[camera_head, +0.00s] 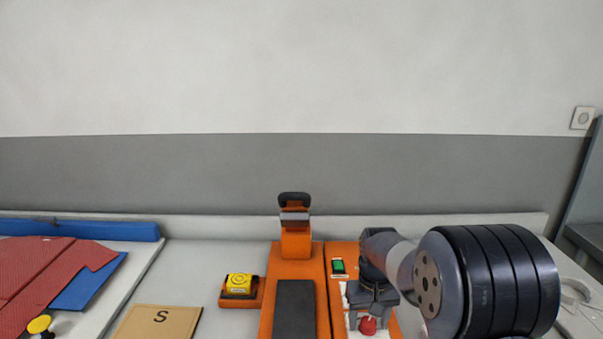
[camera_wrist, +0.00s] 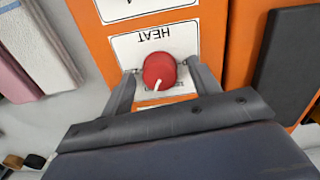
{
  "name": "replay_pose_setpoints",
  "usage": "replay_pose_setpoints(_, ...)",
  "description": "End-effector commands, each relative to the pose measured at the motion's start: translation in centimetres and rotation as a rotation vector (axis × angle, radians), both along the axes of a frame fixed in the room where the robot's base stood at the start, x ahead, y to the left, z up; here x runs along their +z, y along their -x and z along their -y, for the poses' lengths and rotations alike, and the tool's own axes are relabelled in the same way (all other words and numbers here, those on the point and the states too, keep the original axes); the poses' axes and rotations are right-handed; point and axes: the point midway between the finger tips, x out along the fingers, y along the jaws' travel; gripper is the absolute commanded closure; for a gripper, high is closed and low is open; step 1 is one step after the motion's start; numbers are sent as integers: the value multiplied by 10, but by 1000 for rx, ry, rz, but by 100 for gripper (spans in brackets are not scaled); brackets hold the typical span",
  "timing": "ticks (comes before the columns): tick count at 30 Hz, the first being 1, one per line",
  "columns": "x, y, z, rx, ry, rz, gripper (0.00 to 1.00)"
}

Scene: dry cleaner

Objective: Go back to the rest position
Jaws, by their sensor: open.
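My gripper (camera_head: 371,300) is at the orange machine in the head view, over its right-hand panel. In the wrist view, my gripper (camera_wrist: 161,72) points at a red knob (camera_wrist: 159,70) with a white pointer, below the upside-down label HEAT. The two fingers are apart, one on each side of the knob; I cannot tell whether they touch it. The knob also shows in the head view (camera_head: 368,326), just below the gripper. My arm covers part of the panel on the right.
A green switch (camera_head: 338,266) is beside the gripper.

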Motion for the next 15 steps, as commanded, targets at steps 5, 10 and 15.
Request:
replay_pose_setpoints(5,-1,0,0,139,0,1,42)
replay_pose_setpoints(10,-1,0,0,273,0,0,42)
replay_pose_setpoints(15,-1,0,0,407,0,1,42)
